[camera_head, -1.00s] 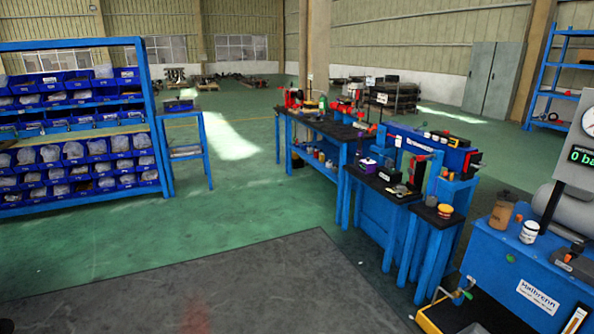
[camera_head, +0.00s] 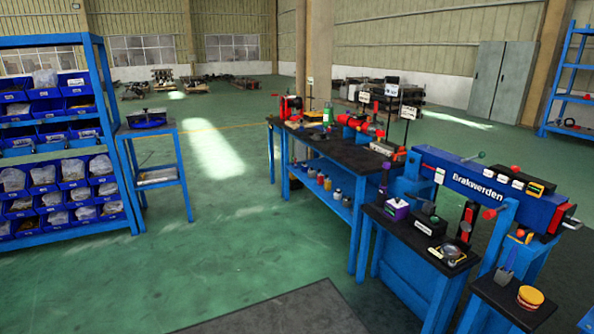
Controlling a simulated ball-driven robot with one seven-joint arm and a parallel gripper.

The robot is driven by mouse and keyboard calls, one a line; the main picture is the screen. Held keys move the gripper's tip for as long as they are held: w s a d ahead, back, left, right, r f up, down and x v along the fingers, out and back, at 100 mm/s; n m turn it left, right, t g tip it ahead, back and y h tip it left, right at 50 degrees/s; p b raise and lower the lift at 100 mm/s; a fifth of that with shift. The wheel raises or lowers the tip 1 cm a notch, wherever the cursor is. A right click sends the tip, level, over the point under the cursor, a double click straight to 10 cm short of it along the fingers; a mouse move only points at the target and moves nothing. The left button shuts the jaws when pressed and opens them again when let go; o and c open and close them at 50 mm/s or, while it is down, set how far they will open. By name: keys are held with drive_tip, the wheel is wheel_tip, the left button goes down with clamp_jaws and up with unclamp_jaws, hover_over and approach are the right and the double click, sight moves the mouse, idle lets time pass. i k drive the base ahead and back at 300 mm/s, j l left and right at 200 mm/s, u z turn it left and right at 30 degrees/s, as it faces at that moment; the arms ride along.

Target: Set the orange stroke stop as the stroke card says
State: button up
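A blue bench machine (camera_head: 475,184) lettered "Brakwerden" stands at the right. A small orange part (camera_head: 522,236) sits below its beam near the right end; I cannot tell whether it is the stroke stop. Red parts also show on the machine, at the beam's right end and on its front. A small white card (camera_head: 439,176) hangs at the beam's left end, and white signs (camera_head: 391,88) stand on posts behind. Their writing is too small to read, so I cannot tell which is the stroke card. My gripper is not in view.
A dark-topped bench (camera_head: 425,238) in front of the machine holds a purple box and small tools. A small stand (camera_head: 490,290) holds an orange-yellow round item. A longer workbench (camera_head: 335,147) is behind. A blue bin rack (camera_head: 105,85) stands left. Green floor (camera_head: 250,230) lies open between.

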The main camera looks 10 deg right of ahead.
sight(400, 151)
drive_tip(key=i+z, duration=0.1)
drive_tip(key=i, duration=0.55)
drive_tip(key=i+j+z, duration=0.15)
drive_tip(key=i, duration=0.5)
drive_tip(key=i+j+z, duration=0.1)
drive_tip(key=i, duration=0.55)
drive_tip(key=i+j+z, duration=0.25)
drive_tip(key=i, duration=0.15)
drive_tip(key=i+j+z, duration=0.25)
drive_tip(key=i, duration=0.15)
